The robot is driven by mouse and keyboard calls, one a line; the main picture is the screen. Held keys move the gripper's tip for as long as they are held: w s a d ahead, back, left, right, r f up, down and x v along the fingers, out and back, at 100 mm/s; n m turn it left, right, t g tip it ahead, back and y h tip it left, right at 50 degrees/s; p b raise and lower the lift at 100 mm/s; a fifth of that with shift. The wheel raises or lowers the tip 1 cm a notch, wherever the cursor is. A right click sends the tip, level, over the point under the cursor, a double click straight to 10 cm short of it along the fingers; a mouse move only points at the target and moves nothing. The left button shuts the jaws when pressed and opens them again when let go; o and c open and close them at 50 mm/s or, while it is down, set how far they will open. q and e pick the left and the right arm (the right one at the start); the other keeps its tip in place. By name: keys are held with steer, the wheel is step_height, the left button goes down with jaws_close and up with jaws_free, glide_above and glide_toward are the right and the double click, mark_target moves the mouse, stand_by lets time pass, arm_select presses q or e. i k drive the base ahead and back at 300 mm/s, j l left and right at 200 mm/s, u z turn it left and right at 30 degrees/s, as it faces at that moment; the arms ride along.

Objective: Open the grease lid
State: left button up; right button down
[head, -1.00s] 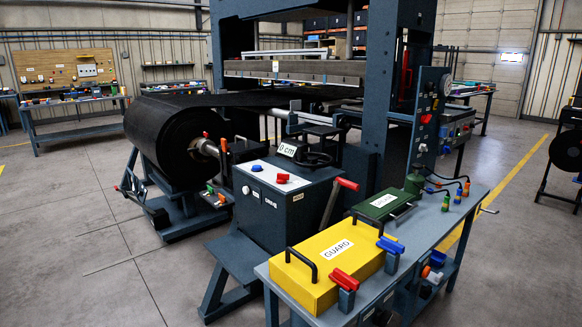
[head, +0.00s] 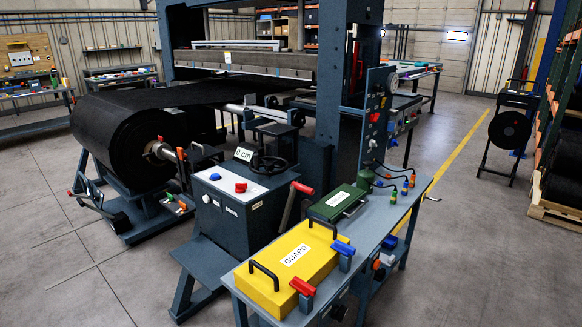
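The grease lid appears to be the dark green lidded box (head: 338,202) with a white label and a handle. It sits shut on the grey bench (head: 395,213), behind the yellow guard. A dark green rounded can (head: 366,180) stands just behind it. The label on the green box is too small to read. Neither of my grippers shows in the head view.
The yellow GUARD box (head: 289,262) with two black handles fills the near bench end. Red (head: 302,287) and blue (head: 343,248) levers stand along its right side. The drive cabinet (head: 236,207) stands left of the bench.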

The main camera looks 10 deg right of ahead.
mark_target(336, 205)
steer(key=i+j, duration=0.65)
steer(key=j, duration=0.15)
